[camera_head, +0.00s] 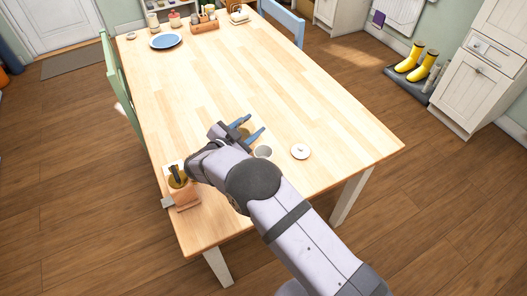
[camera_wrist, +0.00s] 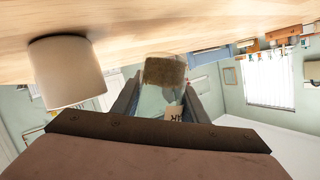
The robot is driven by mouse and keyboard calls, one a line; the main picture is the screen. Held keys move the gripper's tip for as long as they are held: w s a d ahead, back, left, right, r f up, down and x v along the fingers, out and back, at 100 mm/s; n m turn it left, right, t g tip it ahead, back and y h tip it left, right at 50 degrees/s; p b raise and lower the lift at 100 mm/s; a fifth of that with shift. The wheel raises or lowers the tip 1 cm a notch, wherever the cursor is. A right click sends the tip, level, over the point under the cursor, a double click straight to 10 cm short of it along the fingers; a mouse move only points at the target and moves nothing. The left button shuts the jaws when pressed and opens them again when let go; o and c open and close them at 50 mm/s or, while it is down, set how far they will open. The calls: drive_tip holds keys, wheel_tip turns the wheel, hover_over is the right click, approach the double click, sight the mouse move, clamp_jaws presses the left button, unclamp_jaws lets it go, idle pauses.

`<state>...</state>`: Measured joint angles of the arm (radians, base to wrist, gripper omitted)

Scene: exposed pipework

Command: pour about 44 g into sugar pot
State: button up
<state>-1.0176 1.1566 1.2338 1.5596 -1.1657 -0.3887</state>
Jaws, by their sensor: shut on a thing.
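My gripper (camera_head: 250,132) is shut on a clear glass jar (camera_wrist: 163,95) with brown granules in its table-side end. In the wrist view the picture is inverted, with the table at the top. The jar looks roughly upright and close to the tabletop; any gap is hard to tell. In the head view only a yellowish bit of it shows between the blue fingers. A plain pale pot (camera_head: 263,152), likely the sugar pot, stands beside my gripper, apart from the jar. It shows large as a beige cylinder in the wrist view (camera_wrist: 66,72). Its inside is not clear.
A round white lid with a knob (camera_head: 300,151) lies right of the pot. A wooden holder (camera_head: 186,197) with dark and yellowish items stands at the table's near left edge. A blue plate (camera_head: 166,41) and a wooden caddy (camera_head: 204,25) are at the far end. The table's middle is clear.

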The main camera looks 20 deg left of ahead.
sight(253, 124)
drive_tip(key=shift+s+d+r+m+t+y, duration=0.15)
drive_tip(key=shift+d+r+m+t, duration=0.15)
drive_tip(key=shift+r, duration=0.2)
drive_tip(key=shift+s+d+r+m+t+y, duration=0.15)
drive_tip(key=shift+d+r+m, duration=0.1)
drive_tip(key=shift+r+m, duration=0.25)
drive_tip(key=shift+s+d+r+m+t+y, duration=0.15)
drive_tip(key=shift+d+r+m, duration=0.15)
drive_tip(key=shift+r, duration=0.25)
drive_tip(key=b, duration=0.1)
drive_tip(key=m+b, duration=0.1)
drive_tip(key=shift+r+m+t+b, duration=0.25)
drive_tip(key=shift+m+t+b, duration=0.05)
drive_tip(key=m+b, duration=0.1)
drive_tip(key=b, duration=0.1)
drive_tip(key=shift+f+y+b, duration=0.25)
drive_tip(key=shift+f+b, duration=0.15)
drive_tip(key=shift+r+m+t+b, duration=0.35)
drive_tip(key=shift+m+t+b, duration=0.05)
drive_tip(key=shift+b, duration=0.05)
drive_tip(key=r+m+b, duration=0.1)
drive_tip(key=b, duration=0.1)
drive_tip(key=r+m+t+b, duration=0.1)
drive_tip(key=m+b, duration=0.1)
drive_tip(key=d+r+m+b, duration=0.1)
drive_tip(key=b, duration=0.2)
drive_tip(key=shift+s+m+t, duration=0.3)
drive_tip(key=shift+t, duration=0.1)
